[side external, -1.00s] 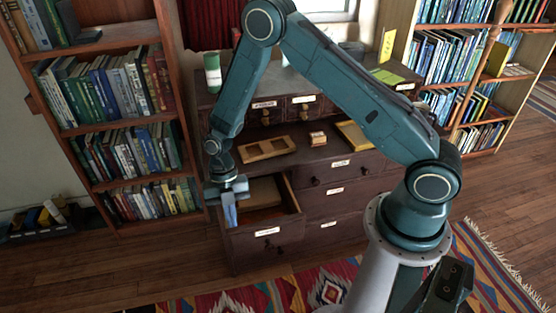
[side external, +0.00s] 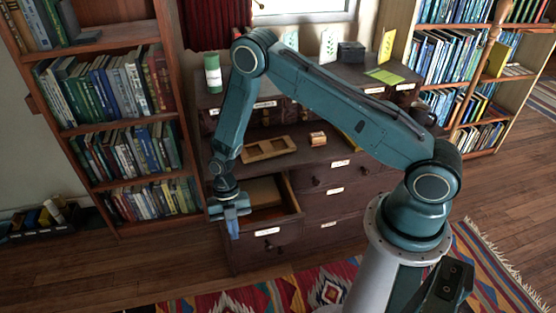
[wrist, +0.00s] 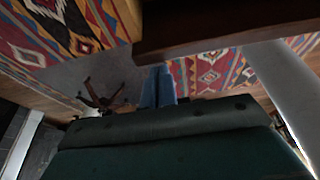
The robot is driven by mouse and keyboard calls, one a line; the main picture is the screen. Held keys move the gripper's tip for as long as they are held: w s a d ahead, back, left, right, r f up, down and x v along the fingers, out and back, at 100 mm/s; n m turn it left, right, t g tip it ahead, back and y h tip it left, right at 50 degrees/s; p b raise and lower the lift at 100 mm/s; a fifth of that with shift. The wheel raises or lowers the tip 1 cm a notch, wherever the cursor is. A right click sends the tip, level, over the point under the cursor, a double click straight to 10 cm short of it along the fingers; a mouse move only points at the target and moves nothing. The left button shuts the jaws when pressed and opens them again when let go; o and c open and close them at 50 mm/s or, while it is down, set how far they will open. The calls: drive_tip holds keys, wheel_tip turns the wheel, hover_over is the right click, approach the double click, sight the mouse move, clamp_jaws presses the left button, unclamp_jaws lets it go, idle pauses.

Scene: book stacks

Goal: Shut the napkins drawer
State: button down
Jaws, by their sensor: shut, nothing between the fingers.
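One drawer (side external: 272,237) of the dark wooden cabinet stands pulled out at the lower left, with a pale label on its front and something flat and brown inside. Its label is too small to read, so I cannot tell whether it is the napkins drawer. My gripper (side external: 233,228) is shut and empty, pointing down at the left end of the drawer front; I cannot tell whether it touches. In the wrist view the blue fingers (wrist: 158,88) are together, just below a dark wooden edge (wrist: 210,45) that looks like part of the drawer.
Other labelled drawers (side external: 335,190) to the right look shut. A wooden tray (side external: 268,149) and a small box (side external: 318,139) rest on the cabinet's ledge. A bookcase (side external: 125,142) stands close on the left. A patterned rug (side external: 290,292) lies on the floor in front.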

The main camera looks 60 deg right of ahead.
drive_tip(key=shift+w+d, duration=0.15)
idle(0.3)
drive_tip(key=w+d, duration=1.3)
idle(0.3)
drive_tip(key=shift+s+a, duration=0.15)
idle(0.5)
